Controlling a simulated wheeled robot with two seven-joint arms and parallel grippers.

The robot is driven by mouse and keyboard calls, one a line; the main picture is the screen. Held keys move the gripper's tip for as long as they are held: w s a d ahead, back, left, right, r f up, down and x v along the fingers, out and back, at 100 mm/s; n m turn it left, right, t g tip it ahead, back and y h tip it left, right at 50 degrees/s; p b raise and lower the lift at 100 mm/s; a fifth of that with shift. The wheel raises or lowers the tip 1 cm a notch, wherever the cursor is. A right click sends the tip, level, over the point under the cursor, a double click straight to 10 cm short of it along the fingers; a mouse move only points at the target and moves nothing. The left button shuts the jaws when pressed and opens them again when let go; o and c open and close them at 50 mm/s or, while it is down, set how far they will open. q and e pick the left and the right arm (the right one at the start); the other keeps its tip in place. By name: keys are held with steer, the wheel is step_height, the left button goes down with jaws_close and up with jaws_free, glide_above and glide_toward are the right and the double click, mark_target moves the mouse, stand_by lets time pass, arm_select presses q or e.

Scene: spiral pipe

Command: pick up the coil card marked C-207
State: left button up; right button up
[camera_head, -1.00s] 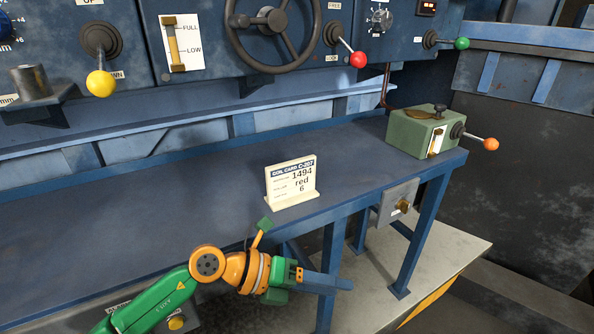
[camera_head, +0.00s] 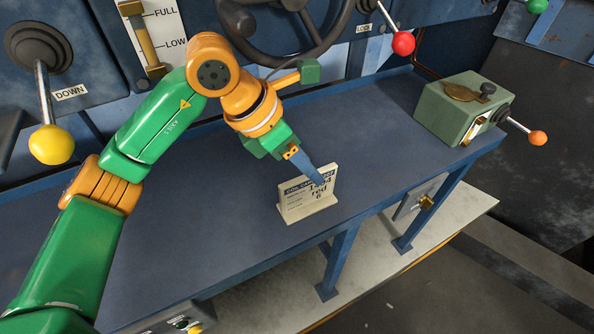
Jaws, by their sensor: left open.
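The coil card (camera_head: 303,203) is a cream plate with a dark blue header, standing upright in a small base on the blue bench near its front edge. My left gripper (camera_head: 318,181) reaches in from the upper left, pointing down and right. Its blue fingers are open and overlap the card's top part in the picture. Whether they touch the card cannot be told. My right gripper is not in view.
The blue bench (camera_head: 200,235) is clear around the card. A green box (camera_head: 455,112) with an orange-knobbed lever stands at the bench's right end. Behind are a dark handwheel (camera_head: 330,45), a red-knobbed lever (camera_head: 403,43) and a yellow-knobbed lever (camera_head: 51,144).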

mark_target(318, 197)
arm_select(q)
steer(key=shift+s+a+f+y+p, duration=0.35)
steer(key=shift+a+f+y, duration=0.15)
steer(key=shift+y, duration=0.3)
steer(key=p+x, duration=0.3)
steer(key=x, duration=0.4)
steer(key=shift+d, duration=0.1)
steer(key=shift+f, duration=0.25)
steer(key=shift+f, duration=0.15)
jaws_close()
